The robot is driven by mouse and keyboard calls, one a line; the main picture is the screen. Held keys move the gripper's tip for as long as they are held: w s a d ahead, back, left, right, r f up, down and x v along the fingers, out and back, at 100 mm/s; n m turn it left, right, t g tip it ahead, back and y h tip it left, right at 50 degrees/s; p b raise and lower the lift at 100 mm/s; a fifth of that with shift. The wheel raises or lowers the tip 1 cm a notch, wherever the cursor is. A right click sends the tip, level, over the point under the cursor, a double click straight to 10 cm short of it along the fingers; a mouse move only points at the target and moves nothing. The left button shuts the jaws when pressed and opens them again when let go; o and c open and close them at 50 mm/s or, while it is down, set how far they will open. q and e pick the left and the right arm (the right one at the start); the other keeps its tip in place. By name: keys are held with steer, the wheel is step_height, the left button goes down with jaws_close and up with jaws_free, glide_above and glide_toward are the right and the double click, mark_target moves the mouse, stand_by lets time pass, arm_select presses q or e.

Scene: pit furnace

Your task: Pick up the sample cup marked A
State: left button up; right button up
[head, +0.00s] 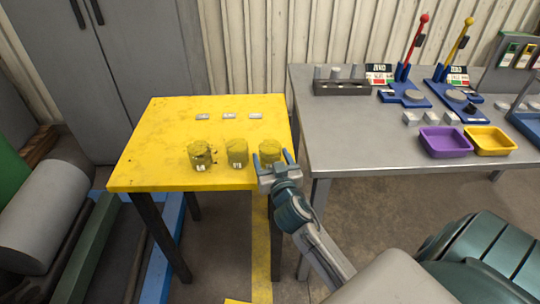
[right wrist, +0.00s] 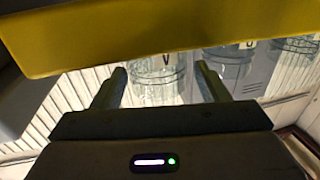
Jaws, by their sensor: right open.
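Three clear sample cups with small white labels stand in a row on the yellow table (head: 165,135): a left one (head: 200,156), a middle one (head: 237,153) and a right one (head: 268,149). The letters are too small to read in the head view. In the right wrist view, which looks upside down, the cup in front of the fingers (right wrist: 158,88) has an inverted A on its label; it matches the right cup. My right gripper (head: 273,158) is open at this cup, one finger toward each side. I cannot tell whether the fingers touch it. My left gripper is out of view.
Three small plates (head: 229,115) lie behind the cups. The middle cup stands close left of the right cup. A grey bench (head: 350,140) to the right holds a purple tray (head: 443,142), a yellow tray (head: 489,141) and blue stands. The table's left part is clear.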

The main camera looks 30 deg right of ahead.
mark_target(268, 144)
steer(key=p+x, duration=0.1)
steer(key=x, duration=0.3)
steer(key=shift+d+r, duration=0.1)
steer(key=shift+d, duration=0.1)
steer(key=shift+w+d, duration=0.1)
steer(key=shift+w, duration=0.25)
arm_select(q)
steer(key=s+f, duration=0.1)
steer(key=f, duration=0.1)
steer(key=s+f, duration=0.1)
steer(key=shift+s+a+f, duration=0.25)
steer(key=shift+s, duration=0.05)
arm_select(e)
steer(key=c, duration=0.7)
steer(key=shift+c, duration=0.3)
